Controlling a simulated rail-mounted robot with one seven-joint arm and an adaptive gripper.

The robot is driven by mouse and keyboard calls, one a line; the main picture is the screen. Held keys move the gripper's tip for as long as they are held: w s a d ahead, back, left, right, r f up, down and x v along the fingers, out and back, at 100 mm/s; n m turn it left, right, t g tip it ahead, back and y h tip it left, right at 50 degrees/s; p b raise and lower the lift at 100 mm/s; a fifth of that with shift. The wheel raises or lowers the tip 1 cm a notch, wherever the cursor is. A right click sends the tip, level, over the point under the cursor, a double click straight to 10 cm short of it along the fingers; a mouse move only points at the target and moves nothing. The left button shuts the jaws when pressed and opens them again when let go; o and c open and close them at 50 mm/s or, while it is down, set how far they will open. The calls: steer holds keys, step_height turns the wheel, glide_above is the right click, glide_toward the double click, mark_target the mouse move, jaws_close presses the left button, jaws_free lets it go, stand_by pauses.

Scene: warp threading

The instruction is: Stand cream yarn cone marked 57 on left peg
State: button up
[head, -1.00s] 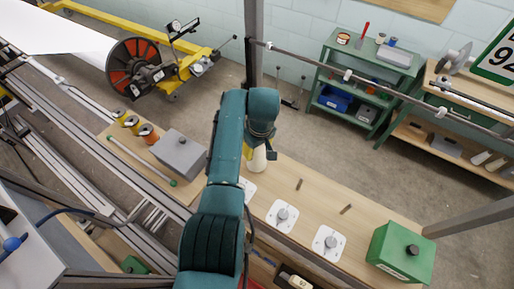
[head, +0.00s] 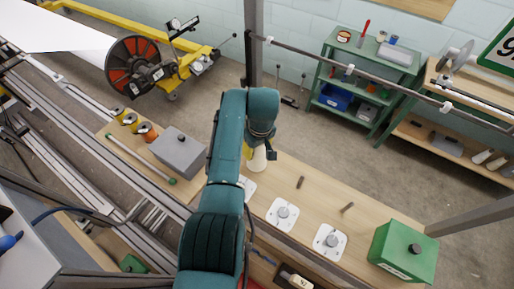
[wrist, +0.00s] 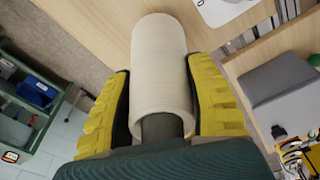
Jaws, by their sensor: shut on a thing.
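The cream yarn cone (head: 257,160) shows below my gripper (head: 262,140) in the head view, over the back edge of the wooden table. In the wrist view the cone (wrist: 160,55) lies between the two yellow fingers of my gripper (wrist: 160,92), which is shut on it. Its number does not show. The left peg's white plate (head: 248,188) is partly hidden behind my arm, and its peg is not visible. The cone looks apart from this plate. Part of a white plate (wrist: 222,10) also shows in the wrist view.
Two more white plates with grey pegs, the middle one (head: 281,214) and the right one (head: 329,241), stand on the table. A green box (head: 402,252) is at the right end. A grey box (head: 178,152) and several small spools (head: 131,122) are left of my arm.

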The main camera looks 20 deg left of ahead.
steer(key=o, duration=1.2)
steer(key=shift+o, duration=0.2)
steer(key=r, duration=0.8)
steer(key=d+r, duration=0.1)
steer(key=r, duration=0.3)
steer(key=shift+s+d, duration=0.1)
steer(key=shift+s, duration=0.25)
